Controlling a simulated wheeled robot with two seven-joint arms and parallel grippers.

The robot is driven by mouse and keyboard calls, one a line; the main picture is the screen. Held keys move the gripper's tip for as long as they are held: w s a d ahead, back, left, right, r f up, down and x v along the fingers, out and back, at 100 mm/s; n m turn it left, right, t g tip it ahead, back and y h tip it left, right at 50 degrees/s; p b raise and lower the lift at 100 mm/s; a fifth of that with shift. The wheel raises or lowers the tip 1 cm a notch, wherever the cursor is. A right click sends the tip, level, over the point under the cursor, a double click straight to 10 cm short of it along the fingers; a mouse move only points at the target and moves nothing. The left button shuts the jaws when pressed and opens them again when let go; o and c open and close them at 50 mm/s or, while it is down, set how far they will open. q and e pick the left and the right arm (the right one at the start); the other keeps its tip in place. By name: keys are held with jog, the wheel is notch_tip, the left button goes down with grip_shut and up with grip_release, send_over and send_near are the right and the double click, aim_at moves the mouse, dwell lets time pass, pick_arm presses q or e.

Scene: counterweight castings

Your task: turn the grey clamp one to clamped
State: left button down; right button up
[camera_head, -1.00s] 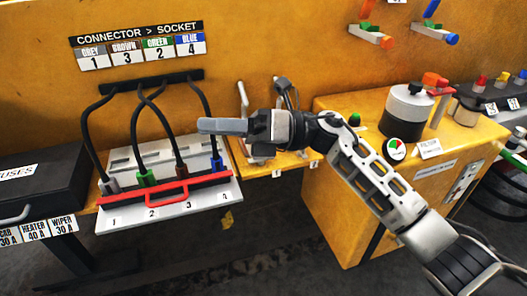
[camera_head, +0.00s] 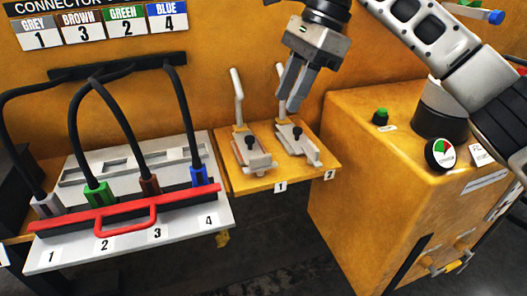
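Clamp one (camera_head: 252,152) is the left of two grey toggle clamps on the yellow shelf, above the label 1. Its pale lever (camera_head: 237,97) stands upright, leaning slightly left, and its dark-tipped spindle is over the front of the base. Clamp two (camera_head: 297,140) sits to its right, above the label 2, with its lever also upright. My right gripper (camera_head: 290,104) points down above clamp two, to the right of clamp one's lever and apart from it. Its two fingers show a narrow gap with nothing seen between them. They partly cover clamp two's lever. My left gripper is out of view.
Left of the clamps, a grey socket panel (camera_head: 70,248) holds plugged cables behind a red bar with a handle (camera_head: 127,220). A yellow cabinet (camera_head: 345,155) with a green button (camera_head: 381,117) and a gauge (camera_head: 440,153) stands to the right.

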aim_at(262, 155)
jog(key=x, duration=1.2)
jog(key=shift+a+f, duration=0.15)
jog(key=shift+f, duration=0.05)
grip_shut()
